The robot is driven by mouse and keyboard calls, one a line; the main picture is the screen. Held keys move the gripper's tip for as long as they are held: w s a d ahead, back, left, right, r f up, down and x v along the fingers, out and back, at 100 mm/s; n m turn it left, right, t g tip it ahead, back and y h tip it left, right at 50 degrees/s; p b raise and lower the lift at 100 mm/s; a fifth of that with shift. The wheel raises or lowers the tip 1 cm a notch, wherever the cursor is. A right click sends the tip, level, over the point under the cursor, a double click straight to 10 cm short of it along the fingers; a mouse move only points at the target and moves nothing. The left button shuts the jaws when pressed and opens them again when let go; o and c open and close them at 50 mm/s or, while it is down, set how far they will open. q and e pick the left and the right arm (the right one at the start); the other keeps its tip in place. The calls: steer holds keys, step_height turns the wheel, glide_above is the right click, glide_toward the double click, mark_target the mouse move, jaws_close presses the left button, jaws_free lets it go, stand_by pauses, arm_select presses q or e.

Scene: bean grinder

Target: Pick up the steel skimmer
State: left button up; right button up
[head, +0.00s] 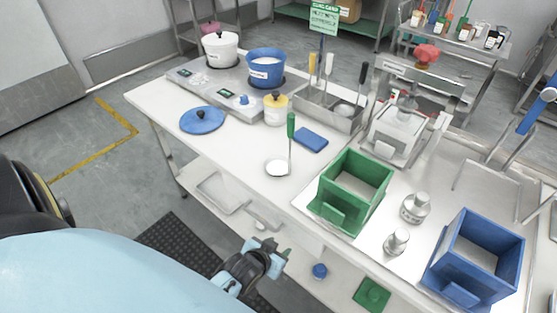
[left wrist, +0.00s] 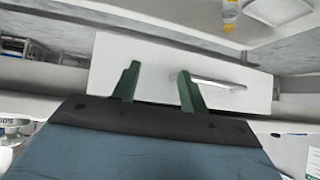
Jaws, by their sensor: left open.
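A long-handled utensil with a round pale head (head: 277,168), thin stem and green handle lies on the white table (head: 235,145); it looks like the steel skimmer. Its handle points to the back of the table. My left gripper (head: 278,258) is low in front of the table's front edge, well apart from the utensil. In the left wrist view its two green fingers (left wrist: 157,88) are spread with nothing between them. They face a white drawer front (left wrist: 225,70) with a steel bar handle (left wrist: 215,81). My right gripper is not in view.
The tabletop left of the head is clear.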

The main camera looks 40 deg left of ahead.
mark_target(288, 130)
arm_select(q)
steer(key=w+a+r+n+t+y, duration=0.1)
steer(key=w+a+r+t, duration=0.15)
steer(key=r, duration=0.65)
steer(key=w+a+r+n+t+y, duration=0.1)
steer(key=w+a+r+t+y, duration=0.15)
steer(key=r, duration=0.55)
steer(key=w+a+r+n+t, duration=0.1)
steer(key=w+a+r+t, duration=0.2)
steer(key=r, duration=0.6)
steer(key=x, duration=0.7)
steer(key=shift+w+d+f, duration=0.1)
steer(key=shift+w+d, duration=0.15)
steer(key=shift+d, duration=0.15)
steer(key=shift+d+x, duration=0.2)
steer(key=shift+x, duration=2.8)
jaws_close()
